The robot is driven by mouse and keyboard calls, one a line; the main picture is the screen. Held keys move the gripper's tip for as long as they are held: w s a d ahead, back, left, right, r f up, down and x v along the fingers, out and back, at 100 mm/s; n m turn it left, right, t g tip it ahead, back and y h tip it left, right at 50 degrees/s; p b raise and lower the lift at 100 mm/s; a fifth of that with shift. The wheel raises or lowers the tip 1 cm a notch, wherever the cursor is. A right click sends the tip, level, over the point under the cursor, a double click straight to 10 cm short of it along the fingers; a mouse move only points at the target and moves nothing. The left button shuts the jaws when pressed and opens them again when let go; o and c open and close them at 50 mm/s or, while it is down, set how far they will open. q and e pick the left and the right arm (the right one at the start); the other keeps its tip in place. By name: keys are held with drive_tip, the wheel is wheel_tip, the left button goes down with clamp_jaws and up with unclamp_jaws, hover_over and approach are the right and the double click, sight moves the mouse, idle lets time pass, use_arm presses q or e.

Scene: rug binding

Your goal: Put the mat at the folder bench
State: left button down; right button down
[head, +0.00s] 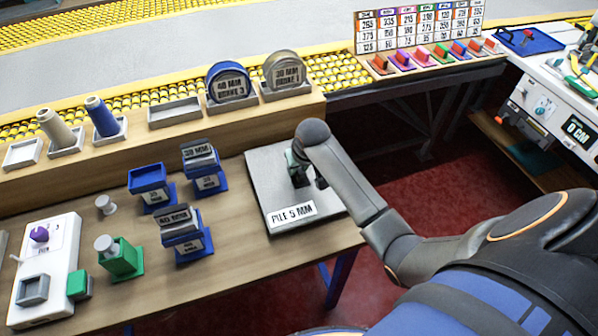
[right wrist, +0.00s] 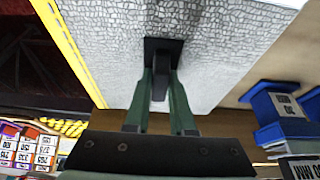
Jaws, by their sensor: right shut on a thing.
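The mat (head: 268,183) is a grey square slab with a white label reading "PILE 5 MM" on its front edge. It is at the right end of the wooden bench (head: 235,265); whether it rests flat or is slightly raised, I cannot tell. In the right wrist view the mat (right wrist: 225,45) shows a pale, cobbled texture. My right gripper (head: 299,172) is over the mat's middle, partly hidden by my arm. In the right wrist view its green fingers (right wrist: 160,85) are shut on a black grip piece on the mat. My left gripper is not in view.
Blue holders (head: 205,170) with mm labels, a green block (head: 122,258) and a white device (head: 48,265) stand left of the mat. Spools (head: 103,116) and two labelled rolls (head: 230,82) sit on the back shelf. A white machine (head: 545,105) stands right, beyond a red-floored gap.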

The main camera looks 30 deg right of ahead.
drive_tip(key=shift+f, duration=0.8)
drive_tip(key=shift+f, duration=0.15)
drive_tip(key=c, duration=0.8)
unclamp_jaws()
drive_tip(key=shift+o, duration=0.2)
drive_tip(key=d+v, duration=0.1)
drive_tip(key=v, duration=1.1)
drive_tip(key=shift+a, duration=0.45)
drive_tip(key=shift+s, duration=0.15)
